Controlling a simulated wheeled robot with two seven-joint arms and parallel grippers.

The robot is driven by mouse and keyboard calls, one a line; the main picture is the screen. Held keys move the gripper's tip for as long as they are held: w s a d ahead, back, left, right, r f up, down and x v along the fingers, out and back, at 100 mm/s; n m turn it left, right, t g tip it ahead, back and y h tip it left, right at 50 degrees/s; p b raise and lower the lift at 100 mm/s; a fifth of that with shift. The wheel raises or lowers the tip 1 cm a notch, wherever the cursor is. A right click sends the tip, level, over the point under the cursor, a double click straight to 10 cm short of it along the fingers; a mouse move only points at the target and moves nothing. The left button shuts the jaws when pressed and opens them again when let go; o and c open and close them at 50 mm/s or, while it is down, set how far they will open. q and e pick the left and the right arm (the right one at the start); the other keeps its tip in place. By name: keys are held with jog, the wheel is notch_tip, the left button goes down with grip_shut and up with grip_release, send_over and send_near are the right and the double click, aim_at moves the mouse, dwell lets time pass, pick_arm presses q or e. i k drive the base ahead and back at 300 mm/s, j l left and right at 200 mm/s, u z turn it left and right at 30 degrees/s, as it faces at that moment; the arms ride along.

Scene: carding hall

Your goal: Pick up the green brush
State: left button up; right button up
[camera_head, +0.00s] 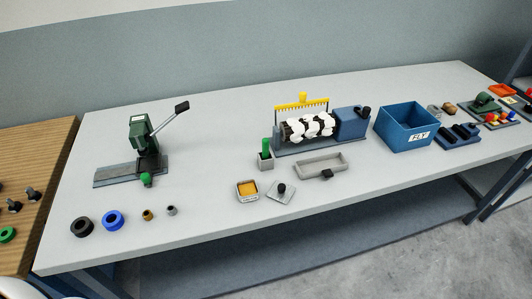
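A small upright green handle (265,146) stands in a grey square holder (265,162) on the grey table, left of the roller machine. It looks like the green brush, but its lower part is hidden in the holder, so I cannot see bristles. Neither of my grippers shows in the head view.
A roller machine (318,143) with white fluff and a yellow comb (302,101) stands right of the holder. A tin with orange contents (248,191), its lid (280,191) and a grey tray (321,167) lie in front. A green lever press (143,133) stands left. Bare table separates press and holder.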

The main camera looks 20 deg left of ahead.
aim_at(265, 141)
jog(key=u, duration=1.3)
jog(key=l+u, duration=0.45)
jog(key=l, duration=0.15)
jog(key=l+u, duration=0.45)
jog(key=l, duration=0.15)
